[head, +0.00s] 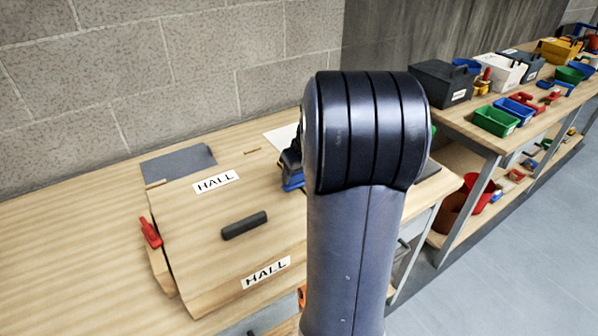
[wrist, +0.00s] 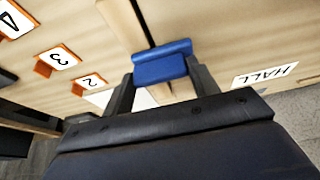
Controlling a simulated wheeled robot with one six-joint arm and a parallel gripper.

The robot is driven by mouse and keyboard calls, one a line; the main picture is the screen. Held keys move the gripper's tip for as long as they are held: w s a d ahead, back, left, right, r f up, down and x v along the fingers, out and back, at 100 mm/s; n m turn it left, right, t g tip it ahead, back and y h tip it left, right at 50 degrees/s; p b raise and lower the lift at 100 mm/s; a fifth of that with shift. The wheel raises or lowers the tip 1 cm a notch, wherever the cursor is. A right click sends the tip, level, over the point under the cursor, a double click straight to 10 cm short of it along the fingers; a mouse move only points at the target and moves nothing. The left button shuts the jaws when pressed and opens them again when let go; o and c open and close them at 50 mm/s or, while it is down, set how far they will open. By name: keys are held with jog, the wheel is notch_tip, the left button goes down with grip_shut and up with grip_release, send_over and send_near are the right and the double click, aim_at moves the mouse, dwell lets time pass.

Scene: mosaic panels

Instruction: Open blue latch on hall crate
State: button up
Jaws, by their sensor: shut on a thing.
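The hall crate (head: 195,245) is a pale wooden box on the bench, with HALL labels on its lid and front. The blue latch (head: 294,187) is at the crate's right side, mostly hidden behind my arm in the head view. In the wrist view the blue latch (wrist: 162,66) sits between my fingertips, across a dark seam in the wood. My gripper (wrist: 160,80) is shut on it. In the head view only a dark part of my gripper (head: 291,165) shows beside the arm. A red latch (head: 150,232) is on the crate's left side.
A black handle (head: 244,225) stands on the lid. A grey sheet (head: 178,163) lies behind the crate. Orange tags numbered 2, 3 (wrist: 57,59) and 4 show in the wrist view. A second bench at right holds several bins, including a green one (head: 495,121).

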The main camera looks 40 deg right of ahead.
jog(key=shift+m, duration=0.3)
jog(key=m, duration=0.1)
jog(key=m+h, duration=0.1)
jog(key=shift+w+m, duration=0.35)
jog(key=shift+m, duration=0.05)
jog(key=m, duration=0.1)
jog(key=m+g+h, duration=0.1)
jog(key=m, duration=0.1)
jog(key=shift+w+m+b, duration=0.3)
jog(key=shift+w+d+m+g+h+b, duration=0.2)
jog(key=shift+m+g+h+b, duration=0.25)
jog(key=shift+m, duration=1)
jog(key=shift+w+d+m+g+h+b, duration=0.2)
jog(key=shift+m+g+b, duration=0.35)
jog(key=shift+m, duration=0.95)
jog(key=shift+w+d+m+g+h+b, duration=0.15)
jog(key=shift+m+g+h+b, duration=0.3)
jog(key=shift+m, duration=1)
jog(key=o, duration=1)
